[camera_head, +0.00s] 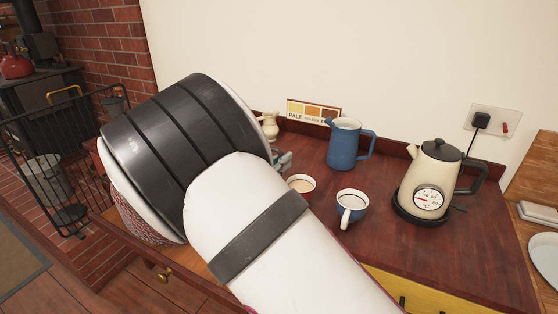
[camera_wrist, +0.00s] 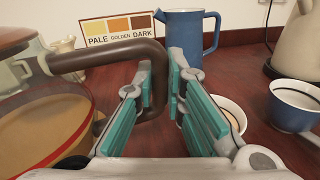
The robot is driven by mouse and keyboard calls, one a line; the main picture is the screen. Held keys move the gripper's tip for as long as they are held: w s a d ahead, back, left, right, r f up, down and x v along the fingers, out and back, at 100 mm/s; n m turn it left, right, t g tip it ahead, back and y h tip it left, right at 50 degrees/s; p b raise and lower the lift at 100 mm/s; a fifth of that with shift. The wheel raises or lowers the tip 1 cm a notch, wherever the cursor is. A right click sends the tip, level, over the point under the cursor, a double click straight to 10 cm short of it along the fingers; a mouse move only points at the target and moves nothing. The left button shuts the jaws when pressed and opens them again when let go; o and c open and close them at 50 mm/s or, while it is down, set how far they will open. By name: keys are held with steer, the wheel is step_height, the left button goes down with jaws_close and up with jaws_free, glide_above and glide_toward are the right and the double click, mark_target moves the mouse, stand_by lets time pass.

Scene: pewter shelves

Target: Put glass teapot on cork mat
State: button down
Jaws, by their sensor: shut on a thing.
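My gripper (camera_wrist: 160,88) shows in the wrist view with its teal-padded fingers closed around the brown handle of the glass teapot (camera_wrist: 107,56). The clear teapot body is at the left edge of the wrist view, partly cut off. In the head view my arm hides the teapot, and only a bit of teal finger (camera_head: 284,160) shows. I cannot clearly make out the cork mat in either view.
A blue jug (camera_head: 343,146) stands at the back by a colour card (camera_head: 313,111). A cream kettle (camera_head: 431,180) is at the right. Two cups, one red (camera_head: 301,185) and one blue (camera_head: 351,207), stand in front of the jug. A cream vessel (camera_head: 269,126) is near the wall.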

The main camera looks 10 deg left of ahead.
steer(key=shift+w+a+f+b, duration=0.15)
steer(key=shift+w+f, duration=0.5)
steer(key=shift+w, duration=0.6)
steer(key=shift+w+a+f+b, duration=0.1)
steer(key=shift+w+f, duration=0.6)
steer(key=shift+w, duration=0.6)
steer(key=shift+w+a+f+b, duration=0.15)
steer(key=shift+w+f, duration=0.5)
steer(key=shift+w, duration=0.6)
steer(key=shift+f, duration=0.1)
steer(key=c, duration=1.7)
jaws_free()
steer(key=shift+f, duration=0.1)
steer(key=shift+o, duration=0.2)
steer(key=v, duration=1.2)
